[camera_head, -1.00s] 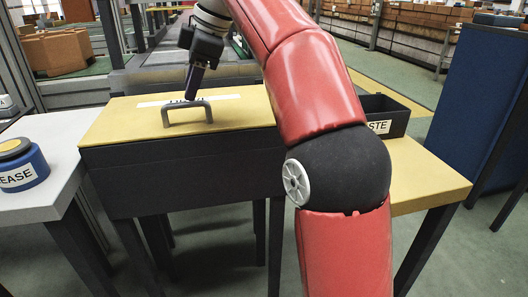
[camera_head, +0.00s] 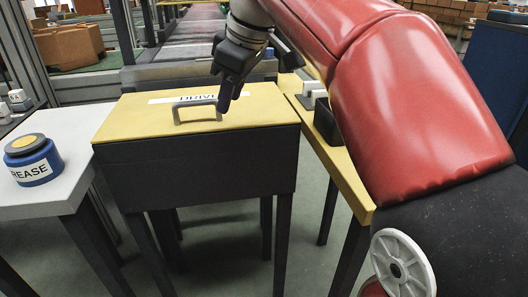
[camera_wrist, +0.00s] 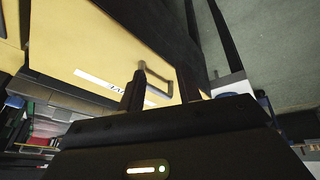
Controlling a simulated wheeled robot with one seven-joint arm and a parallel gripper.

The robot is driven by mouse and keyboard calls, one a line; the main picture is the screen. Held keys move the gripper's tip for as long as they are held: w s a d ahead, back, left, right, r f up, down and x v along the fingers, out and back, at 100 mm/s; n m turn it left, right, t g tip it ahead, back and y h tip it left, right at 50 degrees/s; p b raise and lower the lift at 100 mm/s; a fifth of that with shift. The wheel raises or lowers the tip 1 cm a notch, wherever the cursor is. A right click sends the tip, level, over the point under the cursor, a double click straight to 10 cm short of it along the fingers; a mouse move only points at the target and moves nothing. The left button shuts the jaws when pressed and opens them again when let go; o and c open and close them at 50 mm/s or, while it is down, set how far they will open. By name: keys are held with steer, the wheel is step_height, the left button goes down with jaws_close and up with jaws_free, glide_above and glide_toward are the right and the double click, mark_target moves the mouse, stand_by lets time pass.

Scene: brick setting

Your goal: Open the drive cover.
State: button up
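The drive cover (camera_head: 130,120) is a yellow lid, closed flat on a dark grey box (camera_head: 200,172) on legs. A white label reading "DRIVE" (camera_head: 180,99) lies on it, partly hidden. A grey bar handle (camera_head: 197,109) stands near the lid's front edge; it also shows in the wrist view (camera_wrist: 157,84). My gripper (camera_head: 222,104) points down at the right end of the handle in the head view. In the wrist view its two dark fingers (camera_wrist: 165,95) are spread, with the handle seen between them. I cannot tell whether it touches the handle.
A white table (camera_head: 85,180) at the left holds a blue grease tin (camera_head: 33,161). A yellow-topped table (camera_head: 345,173) at the right carries a dark bin (camera_head: 326,122), partly behind my arm. A conveyor (camera_head: 195,35) runs behind the box.

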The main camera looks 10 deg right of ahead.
steer(key=s+d+f+m+t+h, duration=0.1)
steer(key=s+d+f+m, duration=0.3)
steer(key=s+f, duration=0.3)
steer(key=shift+s+f+m, duration=0.2)
steer(key=shift+f+m, duration=0.5)
steer(key=shift+m, duration=0.1)
steer(key=shift+d, duration=0.1)
